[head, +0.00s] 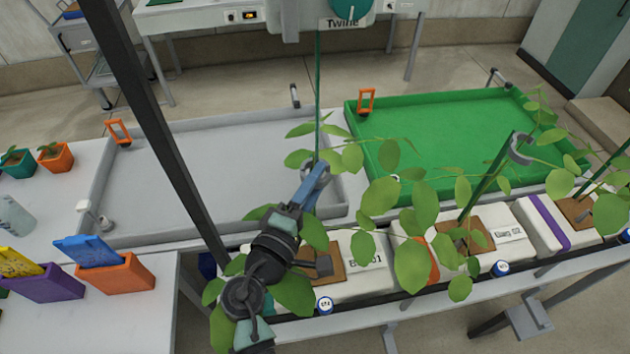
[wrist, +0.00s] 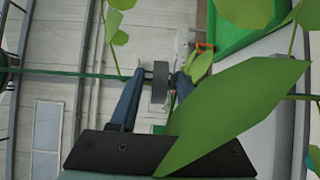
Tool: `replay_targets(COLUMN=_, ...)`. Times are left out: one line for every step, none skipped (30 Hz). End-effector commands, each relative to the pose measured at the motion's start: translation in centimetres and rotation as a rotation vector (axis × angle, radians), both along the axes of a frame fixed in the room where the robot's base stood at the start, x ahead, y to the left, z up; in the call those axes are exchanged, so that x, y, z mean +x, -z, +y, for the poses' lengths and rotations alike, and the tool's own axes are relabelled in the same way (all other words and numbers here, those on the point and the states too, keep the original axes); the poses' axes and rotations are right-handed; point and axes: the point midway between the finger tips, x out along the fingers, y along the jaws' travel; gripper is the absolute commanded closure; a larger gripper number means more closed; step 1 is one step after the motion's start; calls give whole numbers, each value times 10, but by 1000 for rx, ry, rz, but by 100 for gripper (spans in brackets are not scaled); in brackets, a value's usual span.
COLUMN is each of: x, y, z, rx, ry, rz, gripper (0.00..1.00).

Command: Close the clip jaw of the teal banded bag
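The leftmost white grow bag (head: 350,288) stands behind my arm in the head view. In the wrist view a grey clip jaw (wrist: 160,82) sits at this line, between the two blue fingers of my gripper (wrist: 160,78). The fingers stand apart with a small visible gap beside the clip. In the head view my gripper (head: 315,175) is at the line above the bag. Whether the jaw is open is unclear; a large leaf (wrist: 235,110) covers part of the wrist view.
An orange banded bag (head: 504,232) and a purple banded bag (head: 535,228) stand to the right, with leafy plants. A grey tray (head: 200,170) and a green tray (head: 450,120) lie behind. Leaves crowd around my gripper. A dark post (head: 150,120) stands at left.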

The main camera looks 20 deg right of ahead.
Motion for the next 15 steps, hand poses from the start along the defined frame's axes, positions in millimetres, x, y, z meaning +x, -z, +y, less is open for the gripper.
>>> replay_targets(x=0, y=0, z=0, rx=0, ry=0, rz=0, gripper=64)
replay_targets(x=0, y=0, z=0, rx=0, ry=0, rz=0, gripper=69)
replay_targets(x=0, y=0, z=0, rx=0, ry=0, rz=0, gripper=76)
replay_targets(x=0, y=0, z=0, rx=0, ry=0, rz=0, gripper=82)
replay_targets(x=0, y=0, z=0, rx=0, ry=0, rz=0, gripper=87)
replay_targets(x=0, y=0, z=0, rx=0, ry=0, rz=0, gripper=94)
replay_targets(x=0, y=0, z=0, rx=0, ry=0, rz=0, gripper=100)
replay_targets(x=0, y=0, z=0, rx=0, ry=0, rz=0, gripper=100)
replay_targets(x=0, y=0, z=0, rx=0, ry=0, rz=0, gripper=100)
replay_targets(x=0, y=0, z=0, rx=0, ry=0, rz=0, gripper=100)
replay_targets(x=0, y=0, z=0, rx=0, ry=0, rz=0, gripper=100)
replay_targets(x=0, y=0, z=0, rx=0, ry=0, rz=0, gripper=100)
replay_targets(x=0, y=0, z=0, rx=0, ry=0, rz=0, gripper=100)
replay_targets(x=0, y=0, z=0, rx=-1, ry=-1, rz=1, gripper=100)
replay_targets(x=0, y=0, z=0, rx=-1, ry=-3, rz=1, gripper=100)
